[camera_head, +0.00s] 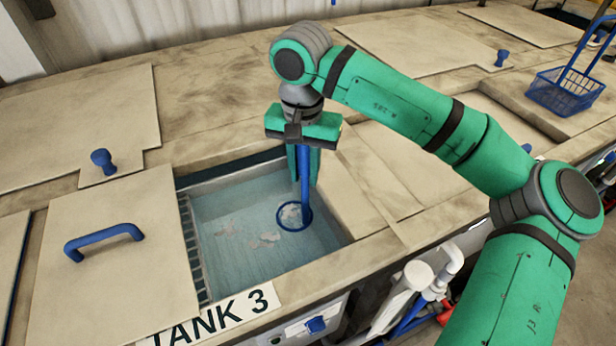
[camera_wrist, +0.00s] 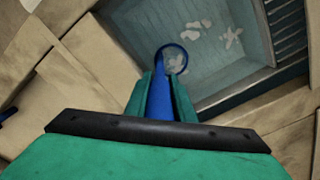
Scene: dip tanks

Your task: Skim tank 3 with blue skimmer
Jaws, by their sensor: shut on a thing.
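Tank 3 (camera_head: 225,265) is open, with its label (camera_head: 222,312) on the front rim and bluish liquid inside. Several pale flakes (camera_head: 268,237) lie in the left and middle part of the tank. My gripper (camera_head: 303,165) is shut on the handle of the blue skimmer (camera_head: 305,190) and holds it nearly upright over the tank's right half. The skimmer's round hoop (camera_head: 295,228) is at or near the liquid; I cannot tell its exact depth. A pale patch shows within the hoop. The wrist view also shows the hoop (camera_wrist: 184,60), with flakes (camera_wrist: 201,28) beside it.
A beige lid with a blue handle (camera_head: 103,238) lies left of the opening. Another lid with a blue knob (camera_head: 102,160) is behind it. A blue basket (camera_head: 565,92) stands at the far right. White pipes (camera_head: 420,290) stick out in front of the tanks.

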